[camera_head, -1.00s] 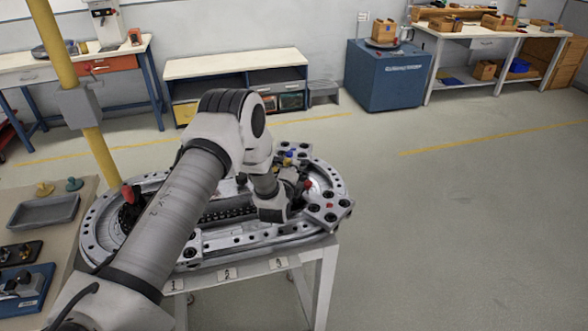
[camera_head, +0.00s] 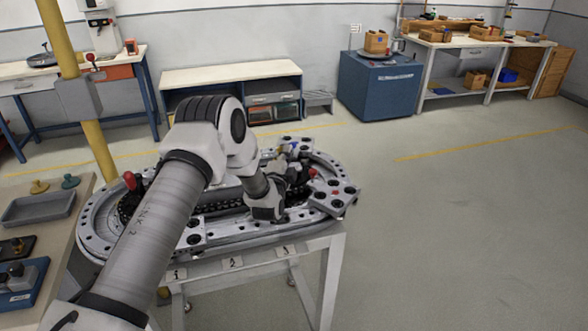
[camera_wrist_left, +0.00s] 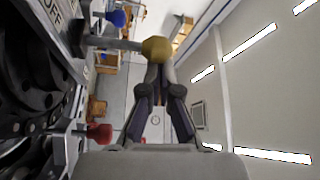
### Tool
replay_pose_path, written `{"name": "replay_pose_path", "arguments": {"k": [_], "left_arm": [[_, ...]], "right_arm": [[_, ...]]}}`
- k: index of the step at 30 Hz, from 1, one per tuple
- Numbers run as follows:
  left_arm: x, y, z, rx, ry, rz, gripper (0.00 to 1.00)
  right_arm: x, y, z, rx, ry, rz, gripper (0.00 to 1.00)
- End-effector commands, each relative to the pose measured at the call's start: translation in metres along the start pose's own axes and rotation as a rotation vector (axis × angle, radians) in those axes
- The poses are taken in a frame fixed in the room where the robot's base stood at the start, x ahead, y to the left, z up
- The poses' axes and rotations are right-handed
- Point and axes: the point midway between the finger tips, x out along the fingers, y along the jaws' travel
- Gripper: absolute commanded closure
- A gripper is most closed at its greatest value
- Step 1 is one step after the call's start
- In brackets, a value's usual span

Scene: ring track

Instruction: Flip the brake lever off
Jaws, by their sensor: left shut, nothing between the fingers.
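In the left wrist view, a lever with a metal rod and a gold ball knob (camera_wrist_left: 157,50) sticks out from a plate marked OFF (camera_wrist_left: 52,10). My left gripper (camera_wrist_left: 157,78) is shut and empty. Its fingertips are right by the gold knob; I cannot tell whether they touch it. In the head view, my left gripper (camera_head: 298,170) is over the right end of the ring track (camera_head: 92,222), partly hidden by its own wrist. The gold knob cannot be made out there. My right gripper is out of view.
A blue knob (camera_wrist_left: 118,18) and a red knob (camera_wrist_left: 98,133) stand close to the gripper. A red-topped lever (camera_head: 130,180) is at the track's left. A yellow post (camera_head: 98,150) stands behind. The floor to the right is clear.

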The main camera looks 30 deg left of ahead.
Motion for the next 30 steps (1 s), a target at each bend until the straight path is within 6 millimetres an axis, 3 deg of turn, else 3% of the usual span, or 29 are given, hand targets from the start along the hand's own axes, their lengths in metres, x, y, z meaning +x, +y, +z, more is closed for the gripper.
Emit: {"name": "replay_pose_path", "arguments": {"k": [1, 9, 14, 30], "left_arm": [[-0.002, 0.006, 0.004, -0.036, -0.001, -0.022, 1.00], [-0.010, -0.001, 0.017, -0.236, 0.000, -0.139, 1.00], [-0.013, -0.004, 0.022, -0.320, 0.000, -0.187, 1.00], [-0.017, -0.006, 0.029, -0.313, -0.001, -0.183, 1.00]], "right_arm": [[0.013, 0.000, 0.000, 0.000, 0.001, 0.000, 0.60], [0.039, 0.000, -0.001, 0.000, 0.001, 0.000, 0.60], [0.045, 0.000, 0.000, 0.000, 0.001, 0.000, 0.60], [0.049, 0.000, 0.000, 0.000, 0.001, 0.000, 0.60]]}}
